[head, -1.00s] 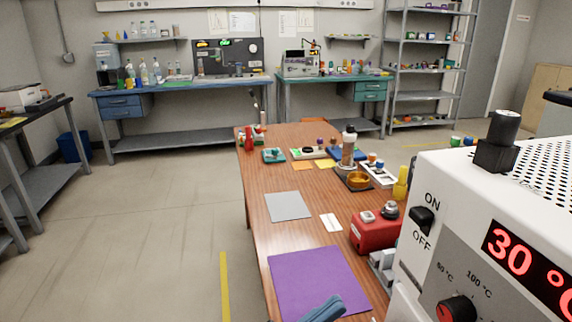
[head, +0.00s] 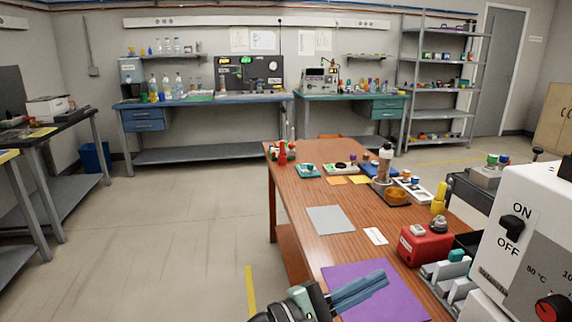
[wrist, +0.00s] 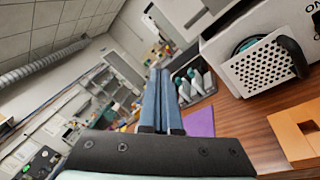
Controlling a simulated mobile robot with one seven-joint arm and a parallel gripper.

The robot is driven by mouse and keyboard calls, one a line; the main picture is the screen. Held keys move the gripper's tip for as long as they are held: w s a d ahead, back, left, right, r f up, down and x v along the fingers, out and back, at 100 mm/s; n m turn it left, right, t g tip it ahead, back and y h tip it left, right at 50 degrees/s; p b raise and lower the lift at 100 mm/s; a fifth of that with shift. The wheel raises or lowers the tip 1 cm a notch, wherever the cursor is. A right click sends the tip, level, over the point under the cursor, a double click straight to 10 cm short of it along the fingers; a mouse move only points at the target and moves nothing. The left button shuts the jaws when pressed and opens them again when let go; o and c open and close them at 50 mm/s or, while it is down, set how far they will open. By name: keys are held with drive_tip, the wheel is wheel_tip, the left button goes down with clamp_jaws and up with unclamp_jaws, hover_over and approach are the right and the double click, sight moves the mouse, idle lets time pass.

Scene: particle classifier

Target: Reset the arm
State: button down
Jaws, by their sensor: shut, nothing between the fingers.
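My gripper (head: 360,289) is at the bottom of the head view, above the purple mat (head: 392,302) at the near end of the wooden table. Its two blue fingers are shut together with nothing between them. In the wrist view my gripper (wrist: 160,78) points away from the camera with its fingers side by side. No object touches the fingertips there. The purple mat also shows beside the fingers in the wrist view (wrist: 201,122).
A white heater box (head: 530,215) with an ON/OFF switch stands at the right. A red device (head: 425,246), a grey rack (head: 450,284) and a grey mat (head: 330,220) are on the table. The floor (head: 170,240) left of the table is clear.

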drive_tip(key=w+a+r+m+t+y, duration=0.1)
drive_tip(key=a+r+m+t+y, duration=0.4)
drive_tip(key=r, duration=0.4)
drive_tip(key=w+a+r+m+t+y, duration=0.15)
drive_tip(key=r+m+t+y, duration=0.35)
drive_tip(key=r, duration=0.5)
drive_tip(key=s+a+r+m+t+y, duration=0.1)
drive_tip(key=s+a+r+t+y, duration=0.3)
drive_tip(key=s+r, duration=0.5)
drive_tip(key=s+a+r+m+t+y, duration=0.2)
drive_tip(key=s+r+t+y, duration=0.2)
drive_tip(key=s+r+t, duration=0.3)
wheel_tip(320, 180, up, 21)
drive_tip(key=g+p, duration=0.1)
drive_tip(key=p, duration=1.9)
drive_tip(key=shift+w+f, duration=0.1)
drive_tip(key=shift+f, duration=0.05)
